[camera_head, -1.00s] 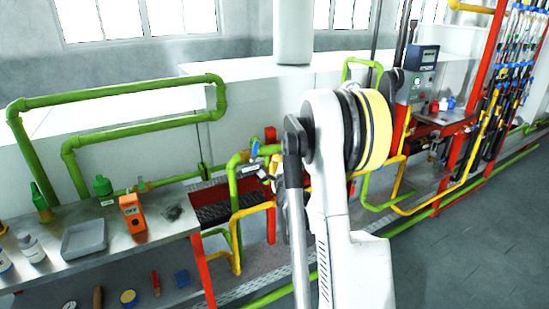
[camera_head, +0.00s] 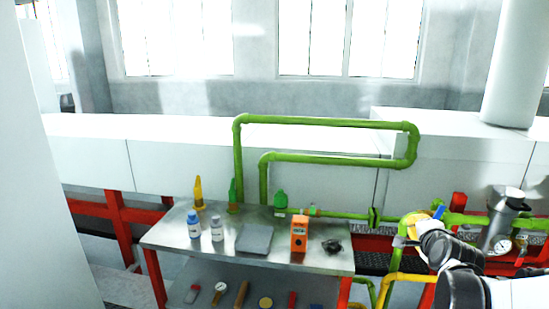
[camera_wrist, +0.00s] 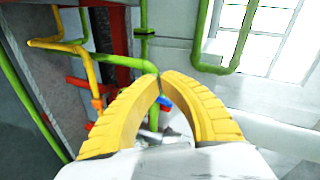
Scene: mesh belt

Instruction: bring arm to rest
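My gripper (camera_wrist: 160,76) shows in the wrist view as two ribbed yellow fingers. They curve in and their tips meet, with nothing held between them. Pipes and a pale wall show behind the fingers. In the head view, part of my white and dark arm (camera_head: 465,280) is at the lower right, in front of the pipes.
A metal bench (camera_head: 170,236) holds two bottles, a grey tray (camera_head: 255,239), an orange device (camera_head: 299,232) and a dark pile. Several tools lie on its lower shelf (camera_head: 245,285). Green pipes (camera_head: 330,122) run behind it. A pressure gauge (camera_head: 502,246) is near my arm.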

